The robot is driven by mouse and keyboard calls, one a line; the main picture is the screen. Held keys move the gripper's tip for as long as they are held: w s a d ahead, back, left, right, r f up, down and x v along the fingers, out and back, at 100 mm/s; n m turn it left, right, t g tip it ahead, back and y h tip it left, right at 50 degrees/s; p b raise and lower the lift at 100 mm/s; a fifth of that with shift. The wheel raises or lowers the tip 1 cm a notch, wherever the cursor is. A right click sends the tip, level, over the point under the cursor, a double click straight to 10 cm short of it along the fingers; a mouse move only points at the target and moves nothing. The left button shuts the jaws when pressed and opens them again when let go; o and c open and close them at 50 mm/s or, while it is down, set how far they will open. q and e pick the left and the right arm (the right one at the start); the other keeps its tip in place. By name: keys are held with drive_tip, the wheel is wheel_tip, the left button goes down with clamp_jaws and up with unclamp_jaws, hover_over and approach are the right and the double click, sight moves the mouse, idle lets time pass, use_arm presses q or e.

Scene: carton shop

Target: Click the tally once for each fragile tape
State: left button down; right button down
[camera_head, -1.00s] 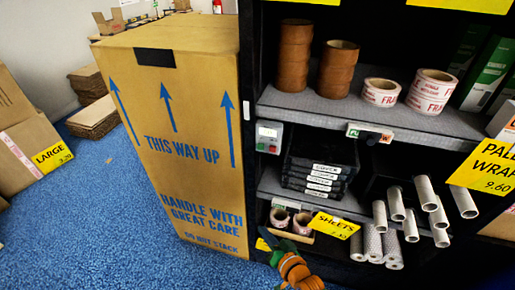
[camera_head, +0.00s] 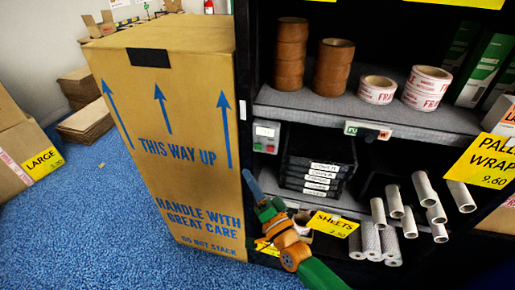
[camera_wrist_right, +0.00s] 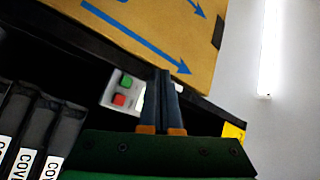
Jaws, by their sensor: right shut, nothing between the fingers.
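The tally (camera_head: 266,136) is a small grey box on the black shelf post, with a pale display above its buttons. In the right wrist view the tally (camera_wrist_right: 122,92) shows one green and one red button, just left of my fingers. My right gripper (camera_head: 253,182) is shut and empty, below the tally and apart from it; its fingers (camera_wrist_right: 165,88) lie together in the wrist view. Fragile tapes, white with red print, stand on the upper shelf: a single roll (camera_head: 377,89) and a stack of two (camera_head: 426,88). My left gripper is out of view.
A tall carton (camera_head: 170,130) stands left of the shelf. Brown tape stacks (camera_head: 291,55) share the upper shelf (camera_head: 300,100). Yellow price cards (camera_head: 333,224) stick out in front.

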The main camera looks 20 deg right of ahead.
sight(258, 146)
drive_tip(key=w+d+b, duration=0.4)
drive_tip(key=w+b, duration=0.1)
drive_tip(key=w, duration=0.2)
drive_tip(key=shift+d, duration=0.35)
drive_tip(key=shift+f, duration=0.1)
idle(1.5)
drive_tip(key=shift+w+d+b, duration=0.25)
drive_tip(key=shift+w+b, duration=0.05)
drive_tip(key=shift+b, duration=0.35)
